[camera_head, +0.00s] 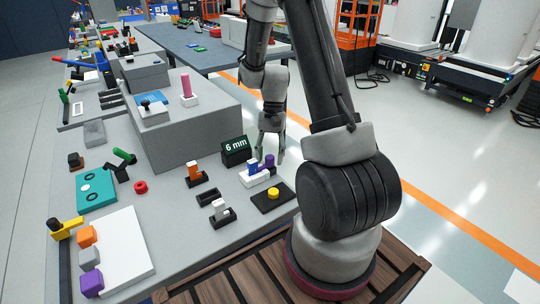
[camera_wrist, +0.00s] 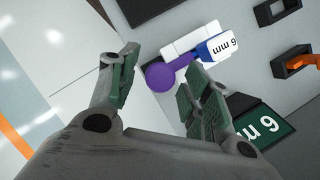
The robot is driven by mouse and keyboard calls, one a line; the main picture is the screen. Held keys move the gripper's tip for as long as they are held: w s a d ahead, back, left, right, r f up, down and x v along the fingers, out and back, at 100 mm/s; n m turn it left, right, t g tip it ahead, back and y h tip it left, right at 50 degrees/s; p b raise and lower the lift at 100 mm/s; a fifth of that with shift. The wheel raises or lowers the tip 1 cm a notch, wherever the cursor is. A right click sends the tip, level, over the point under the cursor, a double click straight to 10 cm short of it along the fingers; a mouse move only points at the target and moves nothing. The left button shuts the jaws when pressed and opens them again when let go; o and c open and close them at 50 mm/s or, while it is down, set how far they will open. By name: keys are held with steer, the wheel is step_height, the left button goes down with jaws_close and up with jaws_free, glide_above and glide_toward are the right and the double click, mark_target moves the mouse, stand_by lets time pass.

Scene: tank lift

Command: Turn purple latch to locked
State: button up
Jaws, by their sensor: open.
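The purple latch (camera_head: 269,160) is at the right edge of the grey table in the head view, on a white base (camera_head: 258,180) beside a blue block. In the wrist view the latch (camera_wrist: 161,77) shows a round knob and an arm running up-right toward the blue block (camera_wrist: 209,50), which has a white "6 mm" face. My gripper (camera_head: 270,148) points down over the latch. In the wrist view my gripper (camera_wrist: 161,64) is open, with the knob between its two fingers in the picture. I cannot tell whether a finger touches the knob.
A dark block marked "6 mm" (camera_head: 235,146) stands close to my gripper, on the left. A black plate with a yellow button (camera_head: 272,193) lies in front of the white base. Black holders with an orange piece (camera_head: 194,170) and a grey piece (camera_head: 219,208) stand left.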

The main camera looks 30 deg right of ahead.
steer(key=v, duration=1.2)
steer(key=s+a+r+n+t+h, duration=0.1)
steer(key=s+a+r+n+t, duration=0.2)
steer(key=s+r, duration=0.5)
steer(key=s+a+r+n+t+h, duration=0.2)
steer(key=s+r, duration=0.6)
steer(key=s, duration=0.4)
steer(key=a+n+t, duration=0.1)
steer(key=n+t, duration=0.1)
steer(key=n, duration=0.1)
steer(key=shift+s+t, duration=0.35)
steer(key=shift+t, duration=0.05)
steer(key=shift+c, duration=0.2)
